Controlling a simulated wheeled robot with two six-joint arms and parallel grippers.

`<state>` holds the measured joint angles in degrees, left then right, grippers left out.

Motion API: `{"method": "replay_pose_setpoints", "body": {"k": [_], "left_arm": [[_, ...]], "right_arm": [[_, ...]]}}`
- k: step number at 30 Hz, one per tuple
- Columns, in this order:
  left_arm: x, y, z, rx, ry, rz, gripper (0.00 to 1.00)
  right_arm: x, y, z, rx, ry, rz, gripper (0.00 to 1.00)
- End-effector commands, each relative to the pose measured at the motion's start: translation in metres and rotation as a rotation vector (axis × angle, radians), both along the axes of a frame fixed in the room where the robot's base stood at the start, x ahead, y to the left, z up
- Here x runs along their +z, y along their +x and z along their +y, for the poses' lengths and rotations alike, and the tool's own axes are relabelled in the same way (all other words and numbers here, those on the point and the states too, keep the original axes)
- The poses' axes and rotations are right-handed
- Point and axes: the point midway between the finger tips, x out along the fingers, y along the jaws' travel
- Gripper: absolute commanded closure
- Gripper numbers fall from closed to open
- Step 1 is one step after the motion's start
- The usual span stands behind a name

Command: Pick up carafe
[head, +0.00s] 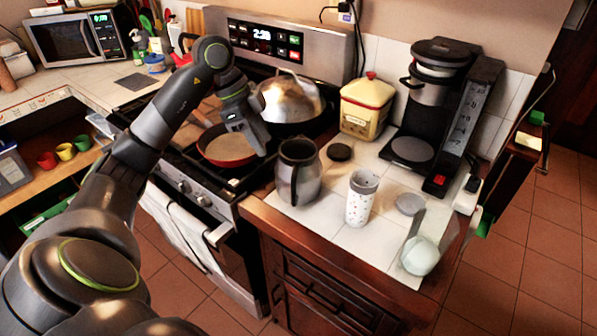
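The carafe (303,183) is a dark grey metallic jug with a black rim and handle. It stands upright on the white tiled counter, at the counter's left edge beside the stove. Its top looks open. My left gripper (256,138) is over the stove, up and to the left of the carafe and apart from it, in front of a red frying pan (228,158). Its fingers point down and are seen edge-on, so I cannot tell whether they are open. I see nothing held in it. My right gripper is out of view.
A patterned white cup (361,203) stands just right of the carafe. A dark round lid (339,152) lies behind. A yellow canister (366,107) and black coffee maker (440,110) stand at the back. A white, rounded object (421,256) sits at the front right.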

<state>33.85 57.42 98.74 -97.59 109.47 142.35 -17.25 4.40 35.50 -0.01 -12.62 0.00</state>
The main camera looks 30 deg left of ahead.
Motion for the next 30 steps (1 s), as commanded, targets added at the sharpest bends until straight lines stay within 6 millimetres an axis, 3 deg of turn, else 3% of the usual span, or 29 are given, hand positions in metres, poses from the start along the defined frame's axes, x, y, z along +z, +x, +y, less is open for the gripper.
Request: {"method": "replay_pose_setpoints", "body": {"k": [15, 23, 30], "left_arm": [[-0.090, 0.014, -0.035, 0.002, -0.003, 0.009, 0.61], [-0.111, 0.018, -0.041, 0.001, -0.001, 0.006, 0.61], [-0.139, 0.019, -0.051, 0.002, -0.003, 0.009, 0.61]], "right_arm": [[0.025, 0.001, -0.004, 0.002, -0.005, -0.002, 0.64], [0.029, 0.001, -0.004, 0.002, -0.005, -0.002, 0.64], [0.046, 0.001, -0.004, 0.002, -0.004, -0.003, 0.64]]}}
